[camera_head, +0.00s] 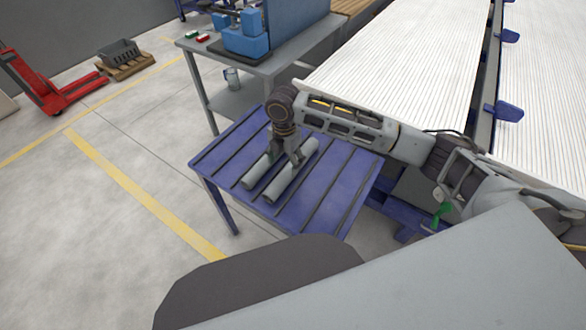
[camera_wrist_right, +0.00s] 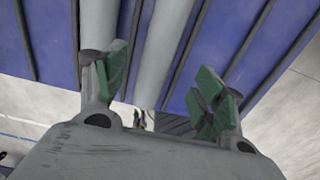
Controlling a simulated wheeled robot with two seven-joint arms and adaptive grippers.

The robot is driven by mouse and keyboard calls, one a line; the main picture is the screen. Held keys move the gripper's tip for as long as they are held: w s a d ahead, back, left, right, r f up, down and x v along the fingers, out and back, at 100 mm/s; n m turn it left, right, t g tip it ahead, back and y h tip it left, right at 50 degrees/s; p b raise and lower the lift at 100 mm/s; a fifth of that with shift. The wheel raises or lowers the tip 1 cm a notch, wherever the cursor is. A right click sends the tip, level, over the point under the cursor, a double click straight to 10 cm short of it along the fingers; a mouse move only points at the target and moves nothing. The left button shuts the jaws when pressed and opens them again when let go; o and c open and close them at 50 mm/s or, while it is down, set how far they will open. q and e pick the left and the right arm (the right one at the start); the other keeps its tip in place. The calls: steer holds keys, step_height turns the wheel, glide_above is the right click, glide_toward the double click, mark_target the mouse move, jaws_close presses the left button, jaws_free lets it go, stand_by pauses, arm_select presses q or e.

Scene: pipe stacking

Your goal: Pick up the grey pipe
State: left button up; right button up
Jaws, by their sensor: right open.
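Two grey pipes lie side by side on a blue slatted table (camera_head: 215,160), the left pipe (camera_head: 257,172) and the right pipe (camera_head: 288,182). My right gripper (camera_head: 287,158) is over their far portions, pointing down. In the right wrist view its green-padded fingers (camera_wrist_right: 165,88) are spread wide and empty. One grey pipe (camera_wrist_right: 163,45) runs through the gap between them, and the other pipe (camera_wrist_right: 98,28) runs behind the left finger. I cannot tell whether a finger touches a pipe. My left gripper is not in view.
A grey workbench (camera_head: 232,97) with blue boxes (camera_head: 246,40) stands behind the table. A white ribbed conveyor (camera_head: 400,60) is at the back right. A red pallet jack (camera_head: 50,90) stands far left. The floor left of the table is clear.

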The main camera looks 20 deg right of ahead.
mark_target(286, 172)
step_height(286, 172, down, 2)
steer(key=shift+f, duration=0.45)
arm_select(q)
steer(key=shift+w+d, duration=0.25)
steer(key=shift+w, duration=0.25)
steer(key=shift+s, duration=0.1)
arm_select(e)
steer(key=shift+f, duration=0.45)
step_height(286, 172, down, 3)
steer(key=shift+w+r+b, duration=0.15)
steer(key=shift+b, duration=0.15)
steer(key=shift+f, duration=0.8)
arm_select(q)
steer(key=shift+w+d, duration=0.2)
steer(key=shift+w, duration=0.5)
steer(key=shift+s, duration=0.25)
